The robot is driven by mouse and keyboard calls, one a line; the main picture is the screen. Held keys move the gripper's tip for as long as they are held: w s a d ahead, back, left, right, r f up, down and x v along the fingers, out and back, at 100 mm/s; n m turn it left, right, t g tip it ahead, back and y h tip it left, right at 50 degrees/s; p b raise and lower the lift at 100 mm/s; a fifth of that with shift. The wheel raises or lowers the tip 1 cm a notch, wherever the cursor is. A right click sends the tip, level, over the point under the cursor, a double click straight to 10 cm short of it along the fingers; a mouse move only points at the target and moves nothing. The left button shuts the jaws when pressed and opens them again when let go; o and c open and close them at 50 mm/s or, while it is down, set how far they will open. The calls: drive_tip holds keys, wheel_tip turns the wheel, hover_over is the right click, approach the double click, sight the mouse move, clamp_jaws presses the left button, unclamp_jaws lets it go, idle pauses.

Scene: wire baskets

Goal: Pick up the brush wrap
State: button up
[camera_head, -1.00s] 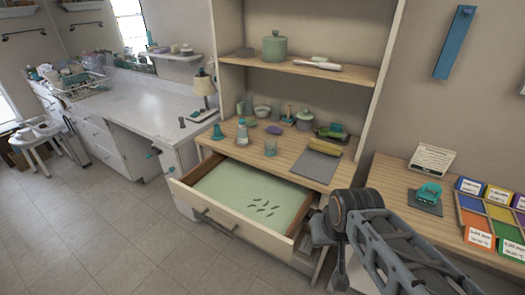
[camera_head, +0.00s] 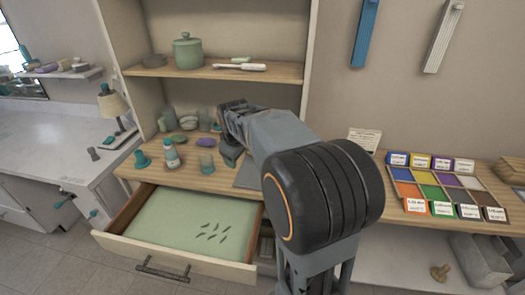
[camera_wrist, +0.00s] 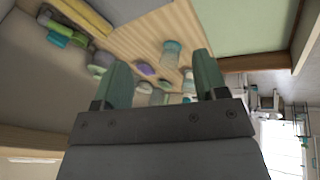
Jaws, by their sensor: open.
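My gripper (camera_head: 232,118) is over the back of the wooden desktop in the head view, with my arm covering the desktop's right part. In the wrist view my gripper (camera_wrist: 163,72) is open, with two green fingers spread and nothing held between them. I cannot tell for sure which thing is the brush wrap. A yellow roll-like thing (camera_wrist: 84,16) lies at the upper left of the wrist view, beside a grey mat (camera_wrist: 122,9), away from the fingers. My arm hides that roll in the head view.
Small bottles and jars, among them a teal-topped bottle (camera_head: 171,156), stand on the desktop's left side. A drawer (camera_head: 140,215) with a green lining is pulled out in front. A shelf (camera_head: 215,76) spans above, holding a green pot (camera_head: 187,51). Colour trays (camera_head: 440,187) lie right.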

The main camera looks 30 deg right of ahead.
drive_tip(key=w+d+f+n+h+p, duration=0.1)
drive_tip(key=w+d+f+n, duration=0.15)
drive_tip(key=w+d, duration=0.45)
drive_tip(key=w+d+f+n+h, duration=0.15)
drive_tip(key=w+d+f, duration=0.3)
drive_tip(key=d, duration=0.55)
drive_tip(key=shift+y, duration=0.45)
drive_tip(key=x, duration=0.4)
drive_tip(key=p+x, duration=0.1)
drive_tip(key=x, duration=0.1)
drive_tip(key=shift+w+d+r, duration=0.15)
drive_tip(key=shift+w, duration=0.15)
drive_tip(key=shift+p+x, duration=0.85)
drive_tip(key=shift+x, duration=2.2)
drive_tip(key=shift+s, duration=0.15)
drive_tip(key=c, duration=0.6)
drive_tip(key=shift+r, duration=0.1)
